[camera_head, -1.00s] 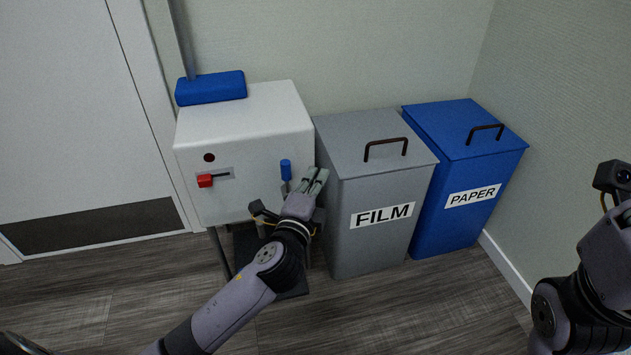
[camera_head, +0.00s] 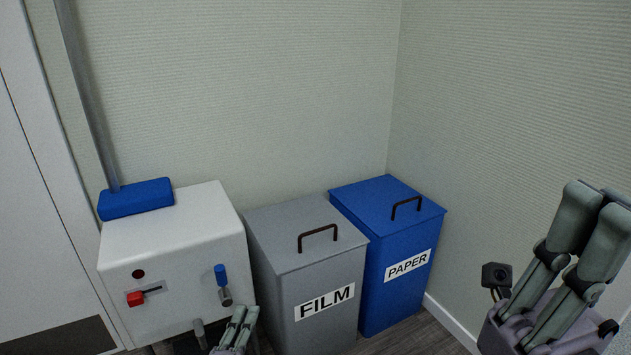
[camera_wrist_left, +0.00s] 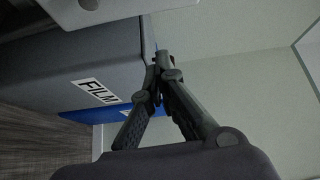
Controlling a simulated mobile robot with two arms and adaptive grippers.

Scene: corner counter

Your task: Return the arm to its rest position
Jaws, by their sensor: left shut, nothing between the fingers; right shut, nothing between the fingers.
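My left gripper (camera_head: 240,318) shows at the bottom edge of the head view, in front of the white box and left of the grey bin; its arm is out of the frame. In the left wrist view its fingers (camera_wrist_left: 160,62) are shut with nothing between them. My right gripper (camera_head: 592,212) stands at the right side of the head view, fingers pointing up. Its fingers are together and empty, away from the bins.
A wall closes the right.

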